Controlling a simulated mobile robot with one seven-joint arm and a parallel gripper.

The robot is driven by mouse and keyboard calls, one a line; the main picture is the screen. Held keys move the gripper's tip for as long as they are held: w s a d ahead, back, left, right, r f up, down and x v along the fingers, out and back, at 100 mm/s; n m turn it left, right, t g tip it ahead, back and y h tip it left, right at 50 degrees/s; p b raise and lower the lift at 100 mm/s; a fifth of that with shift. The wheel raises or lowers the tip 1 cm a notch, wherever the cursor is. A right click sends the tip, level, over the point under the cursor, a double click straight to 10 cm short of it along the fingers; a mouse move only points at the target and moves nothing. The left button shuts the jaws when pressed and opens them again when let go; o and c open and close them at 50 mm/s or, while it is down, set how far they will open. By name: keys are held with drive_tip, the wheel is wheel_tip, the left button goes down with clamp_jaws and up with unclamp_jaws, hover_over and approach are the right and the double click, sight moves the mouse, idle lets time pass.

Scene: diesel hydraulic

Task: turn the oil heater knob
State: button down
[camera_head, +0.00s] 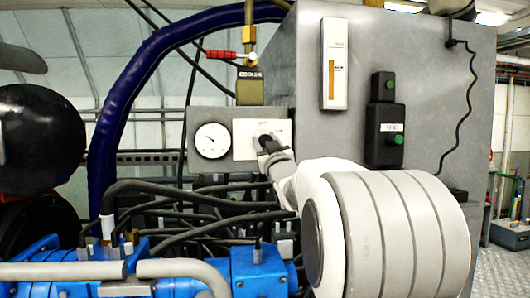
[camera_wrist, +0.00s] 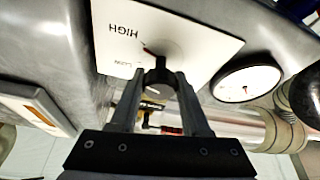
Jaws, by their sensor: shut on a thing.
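The oil heater knob (camera_wrist: 155,76) is a dark knob on a white plate marked HIGH and LOW (camera_wrist: 160,35) in the wrist view. My gripper (camera_wrist: 157,80) is shut on the knob, one finger on each side of it. A small red mark shows beside the knob on the plate. In the head view the white plate (camera_head: 246,139) is on a grey panel, and my gripper (camera_head: 264,141) reaches it from the lower right. The knob itself is mostly hidden there by my fingers.
A round white gauge (camera_head: 211,140) is left of the plate. A red-handled valve (camera_head: 222,55) is above. A dark box with green buttons (camera_head: 385,125) and a level gauge (camera_head: 334,64) are on the grey tank. Black hoses (camera_head: 190,200) and blue machinery (camera_head: 255,270) lie below.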

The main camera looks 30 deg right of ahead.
drive_tip(key=shift+f+m+h+b, duration=0.1)
drive_tip(key=shift+m+h+b, duration=0.55)
drive_tip(key=shift+m, duration=0.85)
drive_tip(key=shift+c, duration=1.9)
unclamp_jaws()
drive_tip(key=shift+s, duration=0.1)
